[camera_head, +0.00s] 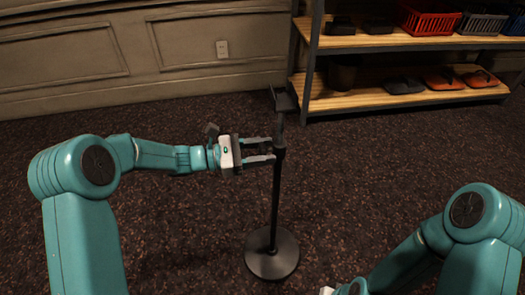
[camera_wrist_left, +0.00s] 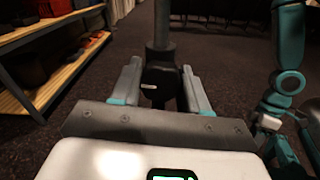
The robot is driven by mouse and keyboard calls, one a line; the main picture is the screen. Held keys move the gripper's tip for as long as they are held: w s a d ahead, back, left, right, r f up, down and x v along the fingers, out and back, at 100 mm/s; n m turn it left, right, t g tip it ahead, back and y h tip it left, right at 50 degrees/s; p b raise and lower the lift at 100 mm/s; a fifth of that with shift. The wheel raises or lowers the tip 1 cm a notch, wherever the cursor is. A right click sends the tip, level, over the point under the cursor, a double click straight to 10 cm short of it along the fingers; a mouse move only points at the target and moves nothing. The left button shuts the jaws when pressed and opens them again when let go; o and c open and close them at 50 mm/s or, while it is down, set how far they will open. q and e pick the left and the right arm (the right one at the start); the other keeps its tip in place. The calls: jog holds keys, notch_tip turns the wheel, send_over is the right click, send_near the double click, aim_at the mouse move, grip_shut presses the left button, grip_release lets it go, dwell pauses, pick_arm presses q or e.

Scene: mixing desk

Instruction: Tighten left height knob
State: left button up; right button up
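A black stand has a round base (camera_head: 272,253), a thin upright pole (camera_head: 275,205) and a dark bracket (camera_head: 284,99) at its top. The height knob (camera_wrist_left: 157,80) is a dark block with a small light mark, on the pole in the left wrist view. My left gripper (camera_head: 272,152) reaches the pole from the left at the collar's height. Its two fingers stand apart, one on each side of the knob; whether they touch it is unclear. My right gripper's pale body (camera_wrist_left: 268,122) shows at the right of the wrist view; its fingers are not clear.
A wooden shelf unit (camera_head: 400,97) with a dark metal frame stands behind on the right. It holds orange and dark shoes (camera_head: 443,78), a red basket (camera_head: 430,20) and a grey basket (camera_head: 482,24). The dark carpet around the stand is clear.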

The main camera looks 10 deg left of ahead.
pick_arm(q)
jog(key=o, duration=0.4)
jog(key=shift+c, duration=0.2)
jog(key=p+v, duration=0.2)
jog(key=v, duration=1.4)
jog(key=shift+a, duration=0.15)
